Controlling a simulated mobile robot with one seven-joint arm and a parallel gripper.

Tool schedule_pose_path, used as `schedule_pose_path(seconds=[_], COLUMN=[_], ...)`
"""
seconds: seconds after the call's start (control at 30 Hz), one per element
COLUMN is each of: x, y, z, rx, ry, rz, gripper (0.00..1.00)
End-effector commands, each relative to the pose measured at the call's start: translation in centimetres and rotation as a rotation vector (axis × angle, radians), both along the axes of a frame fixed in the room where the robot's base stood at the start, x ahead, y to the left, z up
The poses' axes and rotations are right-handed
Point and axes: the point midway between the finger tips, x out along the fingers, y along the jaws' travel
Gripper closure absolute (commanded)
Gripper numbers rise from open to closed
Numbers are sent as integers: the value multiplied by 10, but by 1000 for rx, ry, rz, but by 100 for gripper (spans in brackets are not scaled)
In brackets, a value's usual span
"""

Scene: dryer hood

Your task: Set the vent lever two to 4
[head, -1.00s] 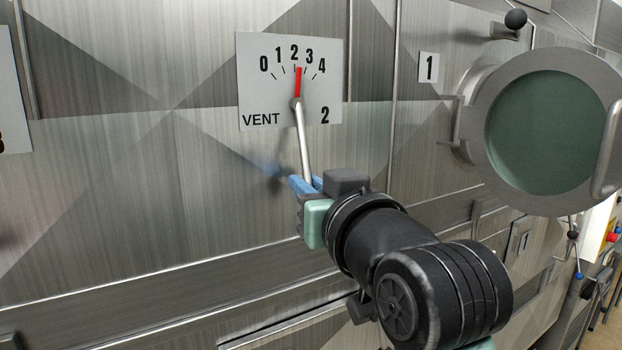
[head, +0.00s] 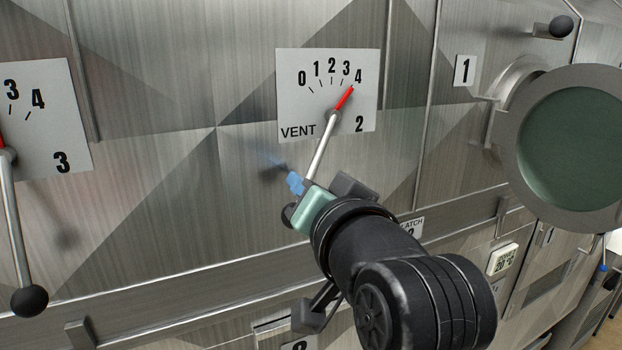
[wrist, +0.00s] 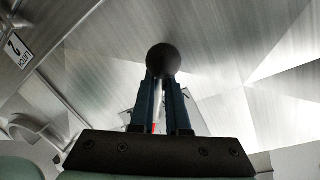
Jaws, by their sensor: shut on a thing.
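The vent lever two (head: 322,147) is a silver rod pivoting on a white dial plate (head: 291,113) marked VENT 2, with a scale from 0 to 4. Its red pointer (head: 345,97) tilts right and points at the 4 mark. The rod slants down and left to a dark ball knob (head: 287,214). My gripper (head: 300,186) is shut on the lever's lower end, just above the knob. In the wrist view the knob (wrist: 163,59) shows at the tips of the blue fingers. Part of the rod is hidden by my gripper.
The vent 3 plate (head: 60,120) and its lever (head: 14,220) are at the left. A round green-glass door (head: 575,145) stands out at the right, with label 1 (head: 465,70) beside it. A horizontal ledge runs below my gripper.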

Motion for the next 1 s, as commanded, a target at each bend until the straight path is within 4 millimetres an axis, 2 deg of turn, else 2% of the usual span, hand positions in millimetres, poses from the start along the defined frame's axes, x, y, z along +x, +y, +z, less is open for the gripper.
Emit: schedule_pose_path(seconds=[0.43,0.47,0.6,0.87,1.0], x=[-1,-1,-1,-1,-7], y=[0,0,1,0,-2], z=[5,5,4,2,2], rx=[14,14,13,11,11], ry=[-6,-7,-4,1,-1], rz=[-1,-1,0,0,0], gripper=[100,83,57,57,57])
